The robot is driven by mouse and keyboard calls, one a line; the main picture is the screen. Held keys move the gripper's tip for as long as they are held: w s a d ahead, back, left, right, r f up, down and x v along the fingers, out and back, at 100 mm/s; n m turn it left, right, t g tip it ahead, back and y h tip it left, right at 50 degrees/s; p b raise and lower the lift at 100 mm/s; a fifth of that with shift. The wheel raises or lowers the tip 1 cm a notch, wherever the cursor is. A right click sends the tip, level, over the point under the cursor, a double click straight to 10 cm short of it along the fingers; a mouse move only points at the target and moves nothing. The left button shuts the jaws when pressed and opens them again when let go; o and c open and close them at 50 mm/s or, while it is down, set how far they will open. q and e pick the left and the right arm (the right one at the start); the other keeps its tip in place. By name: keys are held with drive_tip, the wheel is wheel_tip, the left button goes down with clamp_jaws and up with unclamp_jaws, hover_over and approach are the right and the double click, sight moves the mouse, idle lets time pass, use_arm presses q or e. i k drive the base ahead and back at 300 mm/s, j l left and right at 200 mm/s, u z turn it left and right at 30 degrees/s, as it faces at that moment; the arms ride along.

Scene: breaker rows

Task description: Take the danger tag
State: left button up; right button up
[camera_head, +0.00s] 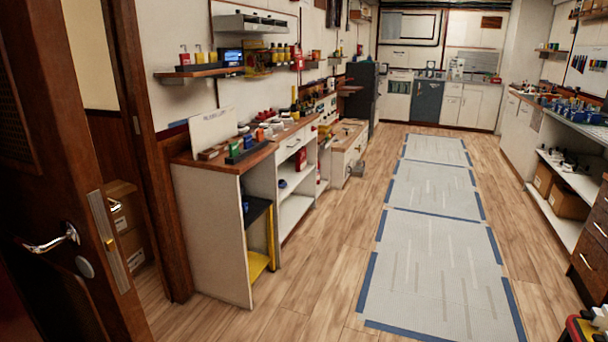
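I cannot make out a danger tag for certain at this distance. A small red item (300,158) shows at the front of the left-hand counter, and another red item (298,58) is at the wall shelf; both are too small to identify. Neither of my grippers is in view.
A dark wooden door (60,150) with a lever handle stands at the left. The left counter (225,158) carries several small coloured items. A shelf (195,70) with padlock-like items is above it. Grey mats (435,262) cover the clear aisle. Workbenches line the right.

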sight(185, 59)
drive_tip(key=i+z, duration=0.4)
drive_tip(key=i, duration=0.7)
drive_tip(key=i+u, duration=0.75)
drive_tip(key=i, duration=0.25)
drive_tip(key=i+j+u, duration=0.25)
drive_tip(key=i, duration=0.2)
drive_tip(key=i+j+u, duration=0.1)
drive_tip(key=i+u, duration=0.15)
drive_tip(key=i, duration=0.2)
